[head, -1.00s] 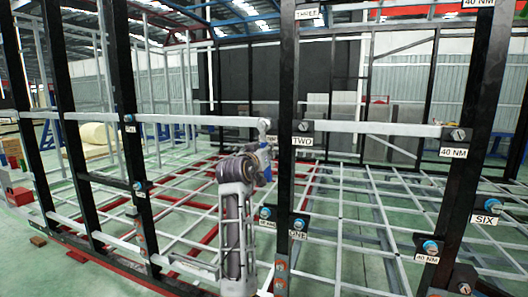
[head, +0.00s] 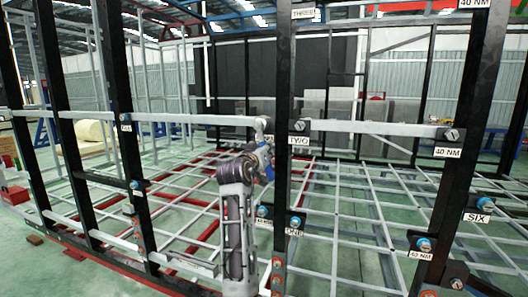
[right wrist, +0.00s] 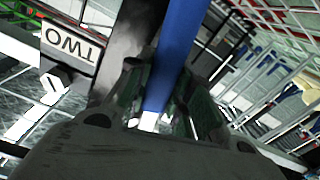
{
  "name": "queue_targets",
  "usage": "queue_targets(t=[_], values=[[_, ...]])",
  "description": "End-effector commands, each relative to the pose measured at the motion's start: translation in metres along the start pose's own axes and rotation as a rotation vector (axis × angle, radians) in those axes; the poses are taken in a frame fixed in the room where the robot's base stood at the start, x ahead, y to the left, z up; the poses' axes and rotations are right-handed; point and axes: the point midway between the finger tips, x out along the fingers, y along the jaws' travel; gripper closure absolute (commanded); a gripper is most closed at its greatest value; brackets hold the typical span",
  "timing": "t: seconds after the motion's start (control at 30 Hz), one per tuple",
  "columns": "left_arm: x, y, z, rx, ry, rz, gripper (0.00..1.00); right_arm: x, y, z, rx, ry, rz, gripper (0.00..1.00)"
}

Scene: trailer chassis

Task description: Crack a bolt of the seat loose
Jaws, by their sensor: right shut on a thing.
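My right gripper (head: 264,163) is shut on a long blue bar, which looks like a tool handle (right wrist: 176,45). The bar runs between the fingers in the right wrist view and out at the top. In the head view, a pale round end (head: 261,123) stands above the gripper; I cannot tell whether it belongs to the tool. The bolt at seat TWO (head: 299,126) is on the black post to the right, apart from the gripper. Its bolt head (right wrist: 62,82) and its label (right wrist: 74,47) show in the right wrist view. My left gripper is not in view.
Black upright posts (head: 281,190) and grey rails (head: 370,127) form an open frame. Other bolts sit at lower seats (head: 296,222), (head: 424,244) and on the left post (head: 138,185). A "40 NM" label (head: 447,152) hangs on the right post. A low grid of bars lies behind.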

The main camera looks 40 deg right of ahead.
Motion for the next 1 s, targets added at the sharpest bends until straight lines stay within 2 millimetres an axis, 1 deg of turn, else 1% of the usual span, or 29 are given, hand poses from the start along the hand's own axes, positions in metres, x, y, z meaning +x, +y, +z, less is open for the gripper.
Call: queue_targets(t=[0.3,0.4,0.57,1.0], values=[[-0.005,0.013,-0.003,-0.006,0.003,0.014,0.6,0.0,0.003,-0.002,-0.024,0.002,0.001,1.0],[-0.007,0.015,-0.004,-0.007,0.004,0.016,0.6,0.0,0.004,-0.003,-0.038,0.002,0.0,1.0],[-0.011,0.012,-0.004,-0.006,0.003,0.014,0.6,0.0,0.006,-0.003,-0.063,0.002,0.0,1.0],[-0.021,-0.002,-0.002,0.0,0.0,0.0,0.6,0.0,0.012,-0.003,-0.128,0.001,0.0,1.0]])
